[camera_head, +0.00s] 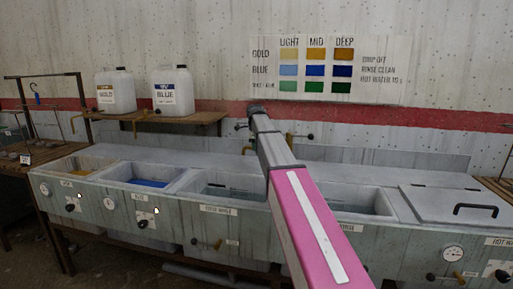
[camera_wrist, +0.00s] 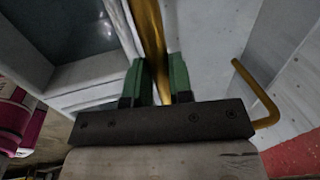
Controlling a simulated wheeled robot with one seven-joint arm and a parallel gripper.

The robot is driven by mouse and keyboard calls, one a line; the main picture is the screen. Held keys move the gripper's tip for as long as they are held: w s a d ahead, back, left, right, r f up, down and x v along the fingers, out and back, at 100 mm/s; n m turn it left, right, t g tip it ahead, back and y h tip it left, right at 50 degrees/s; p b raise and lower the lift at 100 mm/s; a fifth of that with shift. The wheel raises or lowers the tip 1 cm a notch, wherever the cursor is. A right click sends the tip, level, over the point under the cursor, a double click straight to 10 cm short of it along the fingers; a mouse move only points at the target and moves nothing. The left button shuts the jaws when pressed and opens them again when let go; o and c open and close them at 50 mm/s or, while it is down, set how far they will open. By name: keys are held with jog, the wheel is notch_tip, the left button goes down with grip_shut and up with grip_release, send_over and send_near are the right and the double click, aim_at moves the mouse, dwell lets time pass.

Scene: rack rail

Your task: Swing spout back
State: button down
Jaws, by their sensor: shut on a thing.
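In the wrist view my gripper (camera_wrist: 160,78) has two green fingers shut on a brass spout (camera_wrist: 150,30), a slim tube running up and out of the top of the picture. In the head view my arm's grey end reaches over the rinse basins near the back wall and hides the fingers. Brass pipework shows on both sides of the arm there, with a brass piece to its left (camera_head: 247,147) and another to its right (camera_head: 289,140). I cannot tell which of these is the held spout.
A second bent brass pipe (camera_wrist: 260,92) stands to the right in the wrist view. A grey basin (camera_wrist: 85,25) lies at upper left. In the head view, a lidded tank (camera_head: 440,200) is at right, dye basins at left, and GOLD (camera_head: 116,92) and BLUE (camera_head: 173,92) jugs on a shelf.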

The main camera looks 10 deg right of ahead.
jog(key=c, duration=1)
grip_release()
jog(key=r, duration=0.3)
jog(key=s+r, duration=0.1)
jog(key=r, duration=0.3)
jog(key=s+r, duration=0.1)
jog(key=r, duration=0.2)
jog(key=shift+a+r, duration=0.35)
